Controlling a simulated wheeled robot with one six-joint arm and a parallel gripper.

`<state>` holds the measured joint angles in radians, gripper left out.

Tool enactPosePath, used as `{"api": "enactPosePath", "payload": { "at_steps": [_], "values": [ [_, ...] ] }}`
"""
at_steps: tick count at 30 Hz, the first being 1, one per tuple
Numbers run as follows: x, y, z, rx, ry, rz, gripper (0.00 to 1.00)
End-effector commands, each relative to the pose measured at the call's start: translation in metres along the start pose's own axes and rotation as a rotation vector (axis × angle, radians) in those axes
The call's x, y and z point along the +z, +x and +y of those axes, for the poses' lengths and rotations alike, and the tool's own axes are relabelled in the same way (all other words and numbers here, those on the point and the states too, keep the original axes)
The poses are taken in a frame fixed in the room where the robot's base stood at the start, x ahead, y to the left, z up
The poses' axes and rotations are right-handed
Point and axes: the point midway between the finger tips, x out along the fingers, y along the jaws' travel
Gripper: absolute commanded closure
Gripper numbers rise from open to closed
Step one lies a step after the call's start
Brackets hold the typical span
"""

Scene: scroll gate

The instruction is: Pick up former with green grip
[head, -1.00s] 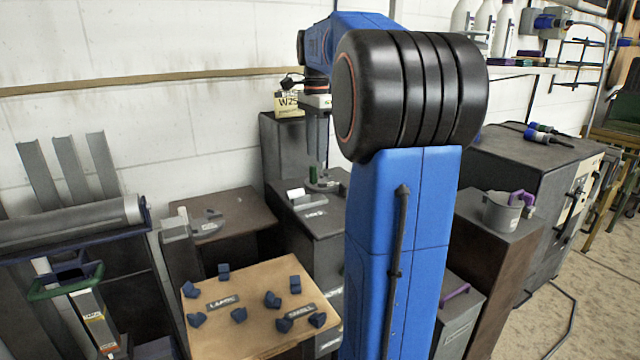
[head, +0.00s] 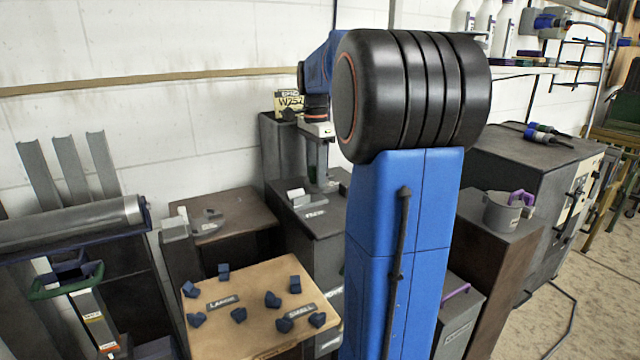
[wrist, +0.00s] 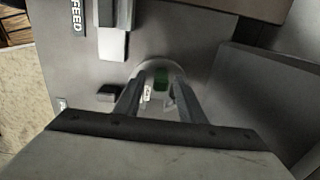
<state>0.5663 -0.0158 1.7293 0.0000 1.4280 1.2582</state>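A pale block beside the label FEED (wrist: 112,40) lies near the former. A wooden board (head: 255,345) with several blue blocks stands front left. A grey cup (head: 500,212) with a purple handle is at right. A tall dark cabinet (head: 272,150) stands behind.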

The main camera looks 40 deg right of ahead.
Motion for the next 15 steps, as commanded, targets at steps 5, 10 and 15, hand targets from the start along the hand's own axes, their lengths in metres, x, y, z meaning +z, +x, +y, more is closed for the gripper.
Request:
{"api": "enactPosePath", "payload": {
  "at_steps": [5,10,15],
  "values": [
    [0.0,-0.0001,-0.0001,0.0,0.0,0.0,1.0],
    [-0.0001,-0.0007,-0.0001,-0.001,0.0,0.0,1.0],
    [-0.0001,-0.0021,-0.0002,-0.001,0.0,0.001,1.0]
  ]
}}
